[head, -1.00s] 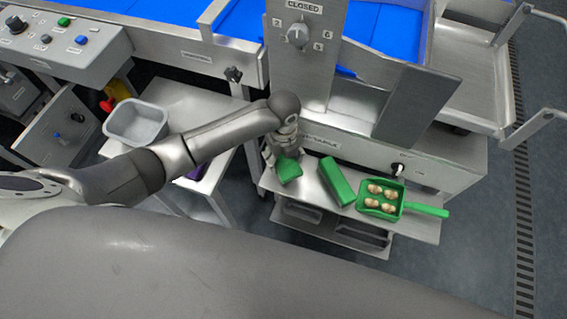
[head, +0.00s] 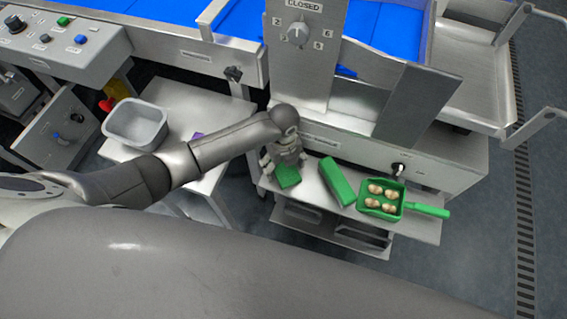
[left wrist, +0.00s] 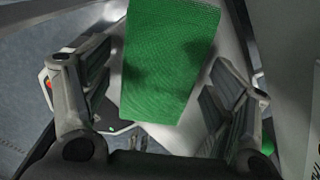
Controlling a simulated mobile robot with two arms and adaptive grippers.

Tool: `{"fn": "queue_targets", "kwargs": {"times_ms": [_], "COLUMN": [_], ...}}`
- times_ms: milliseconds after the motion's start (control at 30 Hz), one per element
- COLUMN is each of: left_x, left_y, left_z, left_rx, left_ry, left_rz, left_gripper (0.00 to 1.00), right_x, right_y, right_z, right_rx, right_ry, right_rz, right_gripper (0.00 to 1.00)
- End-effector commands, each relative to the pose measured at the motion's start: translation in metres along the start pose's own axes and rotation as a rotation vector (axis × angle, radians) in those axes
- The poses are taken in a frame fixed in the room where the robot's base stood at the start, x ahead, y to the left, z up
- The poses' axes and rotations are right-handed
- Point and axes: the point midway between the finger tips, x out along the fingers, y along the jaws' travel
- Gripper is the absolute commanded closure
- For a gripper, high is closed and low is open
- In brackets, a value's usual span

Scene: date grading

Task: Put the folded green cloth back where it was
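The folded green cloth (head: 287,177) lies on the left end of the metal shelf under the machine. In the left wrist view the cloth (left wrist: 170,60) shows as a flat woven green piece between the two fingers. My left gripper (head: 287,160) is above the cloth, pointing down at it. In the left wrist view its fingers (left wrist: 160,95) are spread wide, one on each side of the cloth, with a gap showing on the left side. Whether the right finger touches the cloth is hard to tell. My right gripper is not in view.
A long green block (head: 337,182) lies right of the cloth. Beyond it a green scoop (head: 425,209) holds several brown dates. A grey tub (head: 136,124) stands on the side table at left. The machine front (head: 330,140) rises close behind the shelf.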

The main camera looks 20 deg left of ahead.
Motion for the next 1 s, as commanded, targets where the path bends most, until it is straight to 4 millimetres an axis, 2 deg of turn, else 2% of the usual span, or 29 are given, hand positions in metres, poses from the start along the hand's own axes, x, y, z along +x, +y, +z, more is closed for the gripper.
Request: {"fn": "queue_targets", "kwargs": {"times_ms": [200, 333, 800, 1000], "left_x": [-0.001, -0.011, -0.103, -0.121], "left_y": [0.000, -0.001, -0.001, 0.000], "left_z": [0.000, 0.001, 0.001, 0.001], "left_rx": [0.000, 0.000, 0.001, 0.000], "left_ry": [0.000, -0.001, -0.002, 0.000], "left_rz": [0.000, -0.002, -0.003, 0.000], "left_gripper": [0.20, 0.20, 0.20, 0.20], "right_x": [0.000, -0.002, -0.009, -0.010], "right_y": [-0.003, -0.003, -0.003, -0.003], "right_z": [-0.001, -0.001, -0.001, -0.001], "right_rx": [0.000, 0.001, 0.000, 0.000], "right_ry": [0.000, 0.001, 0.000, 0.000], "right_rz": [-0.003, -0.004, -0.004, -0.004], "right_gripper": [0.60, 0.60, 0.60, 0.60]}}
